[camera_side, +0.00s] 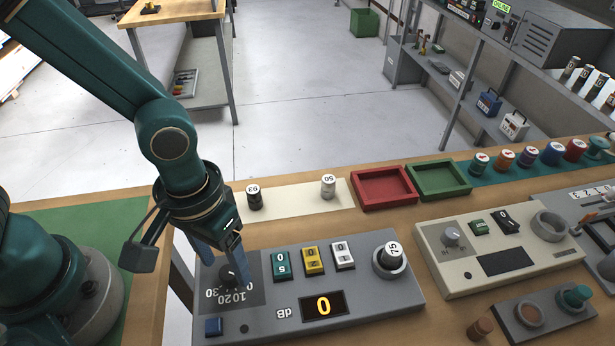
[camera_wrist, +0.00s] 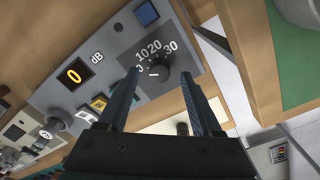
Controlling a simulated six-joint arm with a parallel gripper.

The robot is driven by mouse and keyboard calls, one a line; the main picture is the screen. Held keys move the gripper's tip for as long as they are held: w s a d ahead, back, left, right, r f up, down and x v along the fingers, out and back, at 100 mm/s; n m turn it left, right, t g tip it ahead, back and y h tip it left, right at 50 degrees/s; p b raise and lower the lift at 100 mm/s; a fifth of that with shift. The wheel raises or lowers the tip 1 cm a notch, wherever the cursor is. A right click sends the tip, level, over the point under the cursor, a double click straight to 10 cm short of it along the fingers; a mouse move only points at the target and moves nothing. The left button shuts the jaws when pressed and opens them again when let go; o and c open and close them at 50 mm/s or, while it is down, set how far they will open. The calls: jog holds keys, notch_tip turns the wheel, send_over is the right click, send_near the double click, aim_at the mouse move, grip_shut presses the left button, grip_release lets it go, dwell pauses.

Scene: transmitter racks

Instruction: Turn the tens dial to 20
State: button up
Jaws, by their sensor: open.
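The black tens dial (camera_side: 227,273) sits at the left end of the grey attenuator panel (camera_side: 372,302), with labels 0, 10, 20 and 30 around it. In the wrist view the dial (camera_wrist: 156,71) shows a white mark that appears to point toward the 0. The orange display (camera_side: 323,305) on the panel reads 0; it also reads 0 in the wrist view (camera_wrist: 75,76). My gripper (camera_side: 228,268) is open over the dial, with one blue finger on each side of it. In the wrist view the fingertips (camera_wrist: 160,75) stand apart from the knob's sides. Their height above the panel is hard to tell.
Beside the dial stand green, yellow and white switches (camera_side: 312,260) and a socket holding a cylinder (camera_side: 389,258). A blue button (camera_side: 213,326) is in front. Behind are two small canisters (camera_side: 328,187), a red tray (camera_side: 383,188) and a green tray (camera_side: 438,180).

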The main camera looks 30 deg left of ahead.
jog(key=shift+f, duration=0.9)
grip_shut()
